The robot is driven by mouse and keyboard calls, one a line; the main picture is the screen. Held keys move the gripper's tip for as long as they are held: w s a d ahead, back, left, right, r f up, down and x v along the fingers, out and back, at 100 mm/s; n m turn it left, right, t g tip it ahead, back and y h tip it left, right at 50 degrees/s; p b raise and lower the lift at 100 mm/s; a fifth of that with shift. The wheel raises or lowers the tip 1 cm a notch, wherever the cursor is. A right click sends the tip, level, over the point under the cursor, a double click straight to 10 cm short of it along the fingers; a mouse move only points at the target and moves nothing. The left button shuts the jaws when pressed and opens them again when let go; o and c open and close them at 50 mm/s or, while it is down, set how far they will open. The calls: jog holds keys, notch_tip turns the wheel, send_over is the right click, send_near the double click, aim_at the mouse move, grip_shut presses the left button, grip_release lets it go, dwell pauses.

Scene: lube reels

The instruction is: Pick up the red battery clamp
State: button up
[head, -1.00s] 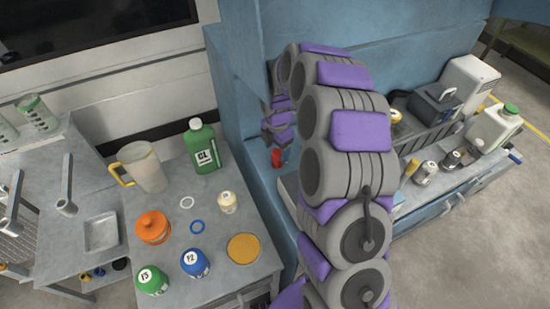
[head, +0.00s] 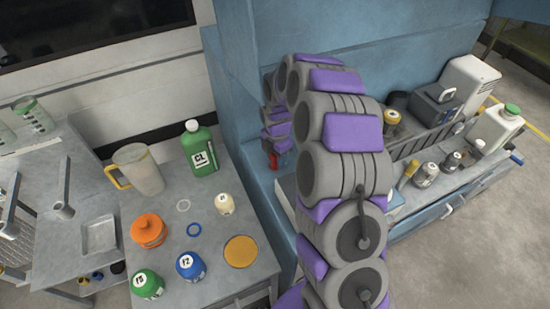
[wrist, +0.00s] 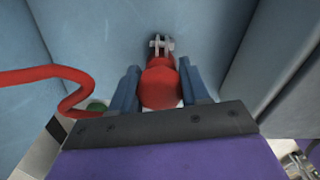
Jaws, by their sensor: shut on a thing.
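The red battery clamp (wrist: 160,85) is in the middle of the wrist view, between the two blue fingers of my gripper (wrist: 160,92). My gripper is shut on it. Its metal jaw end (wrist: 160,44) points away from my gripper toward a blue surface. A red cable (wrist: 42,76) curves at the left of the wrist view. In the head view a small red part of the clamp (head: 274,161) shows below my gripper, beside the blue cabinet. My arm hides much of the area around it.
A grey table (head: 215,267) at the left holds a green GL bottle (head: 203,157), a pitcher (head: 141,170) and several small bottles. A blue bench at the right carries a grey box (head: 434,107) and a white jug (head: 497,128). Blue walls stand close around my gripper.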

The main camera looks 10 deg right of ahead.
jog(key=shift+c, duration=1.2)
